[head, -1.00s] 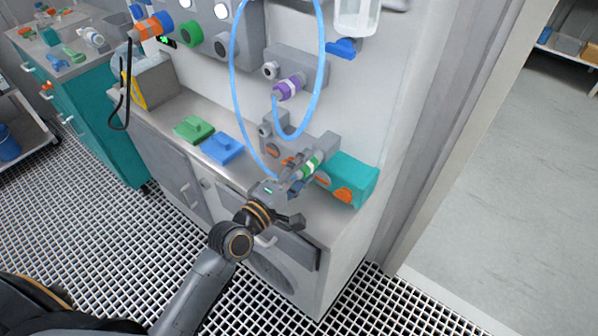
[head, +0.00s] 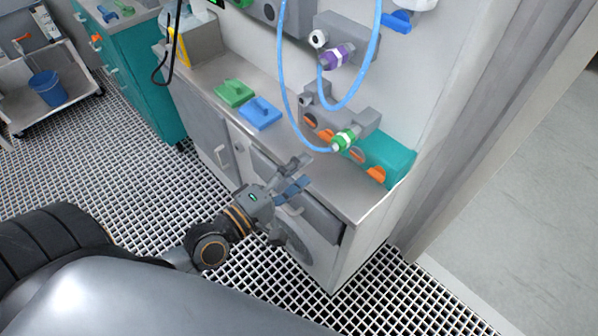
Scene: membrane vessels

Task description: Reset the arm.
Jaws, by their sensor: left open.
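My left arm comes in from the lower left. Its gripper (head: 299,174) is open and empty in front of the counter's front edge, apart from the green-banded connector (head: 344,139). That connector sits on the grey valve block, with the end of the blue hose (head: 291,98) at it. A purple connector (head: 335,57) sits higher on the panel, also by the blue hose. My right gripper is not in view.
The steel counter (head: 215,80) holds a green block (head: 234,93) and a blue block (head: 260,113). A teal box (head: 392,156) stands at its right end. A cart with a blue bucket (head: 48,89) stands far left. The grid floor (head: 150,215) is clear at the left.

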